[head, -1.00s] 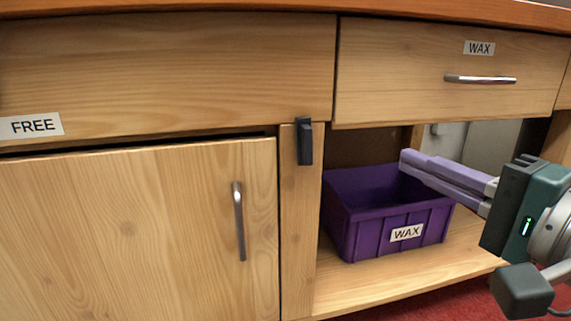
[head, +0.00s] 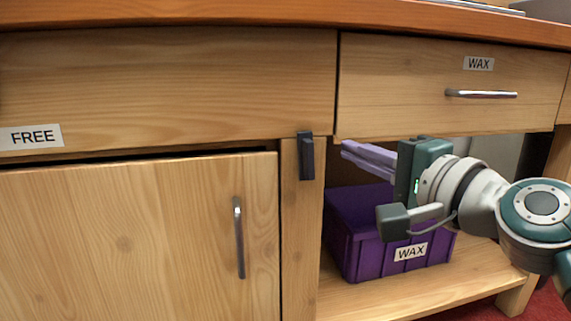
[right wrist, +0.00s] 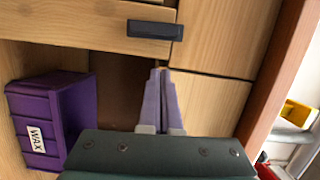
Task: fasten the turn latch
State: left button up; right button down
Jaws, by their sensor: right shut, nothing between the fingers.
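The turn latch (head: 306,158) is a small dark bar on the wooden post (head: 300,230) right of the cabinet door (head: 130,240). It stands upright along the post and does not reach across the door. The latch also shows at the top of the right wrist view (right wrist: 155,29). My right gripper (head: 346,150) has its pale purple fingers together, with nothing between them. Its tips point left at the latch, a short way to its right and apart from it. The fingers also show in the right wrist view (right wrist: 160,72). My left gripper is out of view.
A purple WAX bin (head: 372,258) stands on the open shelf (head: 440,295) below my right gripper. The WAX drawer (head: 400,95) is above it. The door has a vertical metal handle (head: 239,238). A FREE label (head: 30,137) is above the door.

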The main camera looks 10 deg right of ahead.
aim_at(307, 158)
jog(key=a, duration=0.3)
jog(key=shift+s+a+f, duration=0.15)
jog(key=shift+s+a, duration=0.05)
jog(key=shift+s, duration=0.05)
jog(key=shift+a+n+p, duration=0.1)
jog(key=shift+n+p, duration=0.3)
jog(key=shift+p, duration=0.05)
jog(key=shift+a+r+n+p, duration=0.1)
jog(key=shift+r+n+p, duration=0.15)
jog(key=shift+p, duration=0.2)
